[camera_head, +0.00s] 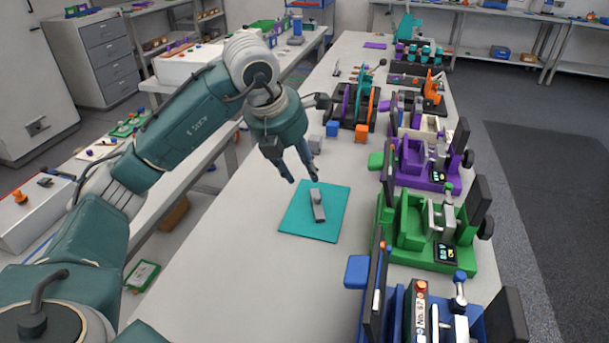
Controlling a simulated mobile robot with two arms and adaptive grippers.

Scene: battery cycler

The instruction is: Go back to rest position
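My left gripper (302,180) hangs above the far edge of a teal mat on the table, its two fingers pointing down. The fingers are apart and nothing shows between them. A small grey piece (319,207) with a raised knob lies on the teal mat (296,225), just below and apart from the fingertips. My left arm comes in from the left and reaches over the table's left side. My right gripper is not in view.
Cycler stations line the table's right side: blue (395,310), green (455,262), purple (410,178) and others behind. Small grey and orange blocks (361,134) sit beyond the mat. The near table surface (240,270) is clear. A side bench (60,205) runs along the left.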

